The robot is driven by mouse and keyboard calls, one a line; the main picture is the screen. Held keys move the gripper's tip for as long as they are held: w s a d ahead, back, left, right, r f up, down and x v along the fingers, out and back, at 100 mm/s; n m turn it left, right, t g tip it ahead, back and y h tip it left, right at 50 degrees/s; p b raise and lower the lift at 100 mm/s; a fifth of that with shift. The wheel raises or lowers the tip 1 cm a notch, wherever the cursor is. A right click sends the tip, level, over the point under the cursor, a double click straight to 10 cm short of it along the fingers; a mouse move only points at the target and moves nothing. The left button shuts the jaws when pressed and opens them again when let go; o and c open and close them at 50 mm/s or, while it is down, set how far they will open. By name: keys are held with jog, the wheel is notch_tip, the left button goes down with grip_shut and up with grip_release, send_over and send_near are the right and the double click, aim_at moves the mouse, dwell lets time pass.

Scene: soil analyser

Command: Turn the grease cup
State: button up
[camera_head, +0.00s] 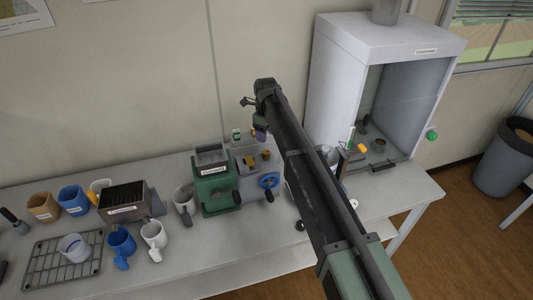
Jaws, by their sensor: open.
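A green machine (214,187) with a grey hopper and a white label stands on the bench near the middle. On its right side is a small grey unit with brass-coloured fittings (266,155); one of these may be the grease cup, but they are too small to tell. A blue handwheel (268,181) sits just in front of them. My gripper (260,134) hangs from the end of my arm, above and behind the brass fittings and apart from them. It is open, and its fingers are small and partly hidden by the arm.
A white hooded cabinet (335,75) stands at the right, with small items inside. Several mugs, a dark slotted box (126,201) and a wire rack (42,268) fill the left. My arm hides part of the bench between machine and cabinet. A grey bin (497,165) stands on the floor.

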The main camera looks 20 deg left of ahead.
aim_at(266, 152)
notch_tip(266, 152, down, 10)
jog(key=b, duration=0.8)
jog(key=shift+w+b, duration=0.1)
jog(key=shift+b, duration=0.3)
jog(key=shift+r, duration=0.15)
jog(key=shift+c, duration=0.2)
jog(key=c, duration=0.9)
